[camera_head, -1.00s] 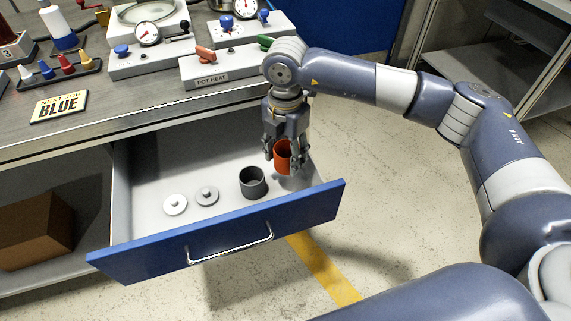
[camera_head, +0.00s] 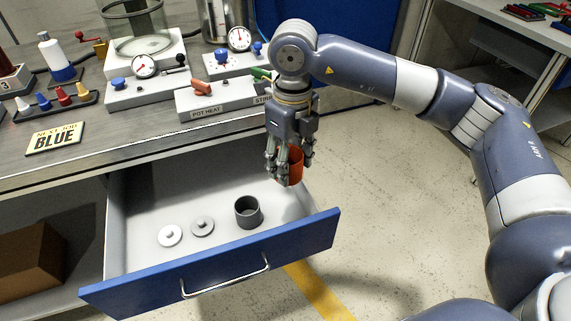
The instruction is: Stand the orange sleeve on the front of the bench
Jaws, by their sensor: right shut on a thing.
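The orange sleeve (camera_head: 295,168) is held upright in my right gripper (camera_head: 287,174), over the right side of the open drawer (camera_head: 210,262). The gripper's fingers are shut on it and hide part of its left side. Sleeve and gripper appear to be above the drawer floor, near its right wall. The bench (camera_head: 118,150) lies behind and to the left of the gripper, with a bare strip along its front edge. My left gripper is not in view.
A dark grey sleeve (camera_head: 248,212), a white disc (camera_head: 170,236) and a grey disc (camera_head: 202,227) lie in the drawer.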

